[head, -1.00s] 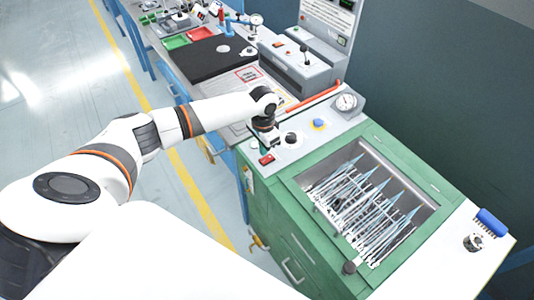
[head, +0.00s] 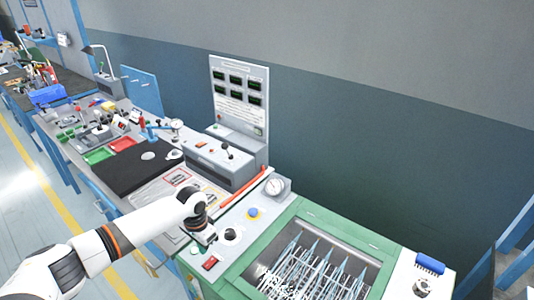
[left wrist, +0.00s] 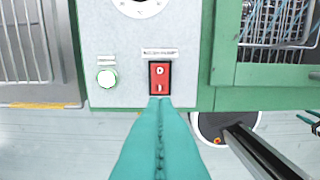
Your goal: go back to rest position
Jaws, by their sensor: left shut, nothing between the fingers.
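My right gripper is in neither view.
A green cabinet (head: 235,280) has an open bay with thin blue and white rods (head: 315,270). A grey box with a display panel (head: 240,95) stands behind.

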